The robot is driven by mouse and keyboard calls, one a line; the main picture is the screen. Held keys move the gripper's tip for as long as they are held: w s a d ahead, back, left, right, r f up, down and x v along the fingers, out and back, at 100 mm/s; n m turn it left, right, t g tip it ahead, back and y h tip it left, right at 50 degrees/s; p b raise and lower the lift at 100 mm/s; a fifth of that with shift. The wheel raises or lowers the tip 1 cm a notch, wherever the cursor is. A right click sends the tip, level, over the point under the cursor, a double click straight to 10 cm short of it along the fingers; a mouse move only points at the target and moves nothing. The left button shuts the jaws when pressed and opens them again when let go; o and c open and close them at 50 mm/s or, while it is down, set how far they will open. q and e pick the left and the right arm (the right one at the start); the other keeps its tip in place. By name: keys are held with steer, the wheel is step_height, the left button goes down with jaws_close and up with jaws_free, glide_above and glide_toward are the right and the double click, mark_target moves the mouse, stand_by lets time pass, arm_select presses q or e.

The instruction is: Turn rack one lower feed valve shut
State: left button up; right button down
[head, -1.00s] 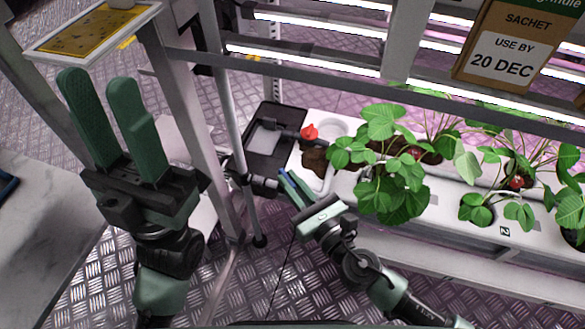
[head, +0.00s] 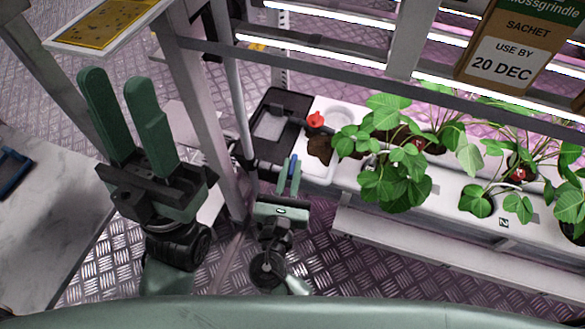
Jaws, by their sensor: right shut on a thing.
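My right gripper (head: 290,170) is low at the left end of the planting trough, beside the black feed fitting (head: 246,160). It is shut on a slim blue piece (head: 294,162), which looks like a valve lever; the fingers hide most of it. I cannot tell how far the valve is turned. A red knob (head: 315,119) stands just beyond, at the trough's end, apart from the gripper. My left gripper (head: 115,85) is raised at the left, with its two green fingers apart and nothing between them.
The white trough (head: 450,190) with leafy berry plants (head: 395,180) runs to the right. A black tray (head: 265,125) adjoins its left end. Grey rack posts (head: 200,110) stand between my grippers. A sachet box (head: 510,50) hangs at upper right. A pale table (head: 45,220) is at left.

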steer(key=shift+h, duration=0.3)
steer(key=c, duration=1.4)
jaws_free()
steer(key=shift+c, duration=0.2)
steer(key=s+a+p, duration=0.1)
steer(key=s+p, duration=0.1)
steer(key=s, duration=0.5)
steer(key=shift+s+a, duration=0.25)
steer(key=shift+s, duration=0.05)
